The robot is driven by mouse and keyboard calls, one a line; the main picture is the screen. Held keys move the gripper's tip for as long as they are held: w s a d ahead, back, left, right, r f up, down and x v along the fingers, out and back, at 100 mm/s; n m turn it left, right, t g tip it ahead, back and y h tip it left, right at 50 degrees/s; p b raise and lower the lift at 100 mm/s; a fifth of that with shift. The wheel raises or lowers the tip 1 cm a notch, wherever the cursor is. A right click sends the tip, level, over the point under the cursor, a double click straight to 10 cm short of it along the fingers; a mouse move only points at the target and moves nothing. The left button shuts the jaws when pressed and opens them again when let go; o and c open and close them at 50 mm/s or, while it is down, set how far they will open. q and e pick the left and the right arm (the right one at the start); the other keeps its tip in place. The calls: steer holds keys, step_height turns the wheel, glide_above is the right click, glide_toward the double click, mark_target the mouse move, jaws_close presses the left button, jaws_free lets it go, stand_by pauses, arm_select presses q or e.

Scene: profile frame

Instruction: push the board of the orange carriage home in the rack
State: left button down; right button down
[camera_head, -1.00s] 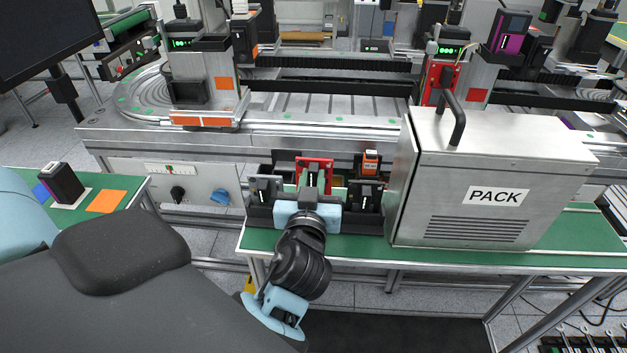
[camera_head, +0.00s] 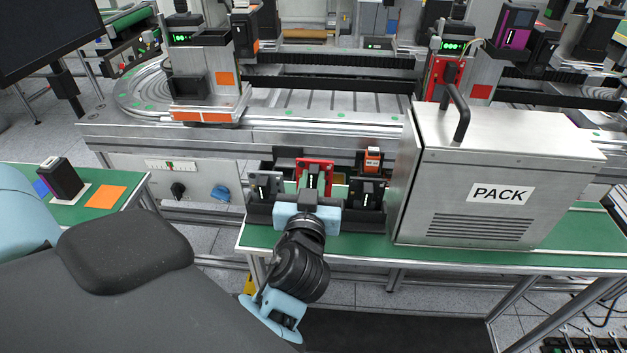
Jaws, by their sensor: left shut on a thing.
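The orange carriage (camera_head: 205,117) stands on the conveyor at the left, with orange plates and a green-lit display. The dark rack (camera_head: 262,216) stands on the green table in the middle, with several dark modules in it. A green board (camera_head: 320,184) with a red frame (camera_head: 315,164) behind it shows in the rack's middle. My left gripper (camera_head: 309,194) is in front of the rack, pointing away from me, shut on the board's near edge. The fingertips partly hide the board, so I cannot tell how deep it sits. My right gripper is out of view.
A large metal box marked PACK (camera_head: 500,195) stands close to the right of the rack. A carriage with red plates (camera_head: 445,72) is on the conveyor. A dark module (camera_head: 62,178) stands on the left table.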

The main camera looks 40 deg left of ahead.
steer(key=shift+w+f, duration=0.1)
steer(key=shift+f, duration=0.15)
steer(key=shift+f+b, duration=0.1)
steer(key=shift+b, duration=0.2)
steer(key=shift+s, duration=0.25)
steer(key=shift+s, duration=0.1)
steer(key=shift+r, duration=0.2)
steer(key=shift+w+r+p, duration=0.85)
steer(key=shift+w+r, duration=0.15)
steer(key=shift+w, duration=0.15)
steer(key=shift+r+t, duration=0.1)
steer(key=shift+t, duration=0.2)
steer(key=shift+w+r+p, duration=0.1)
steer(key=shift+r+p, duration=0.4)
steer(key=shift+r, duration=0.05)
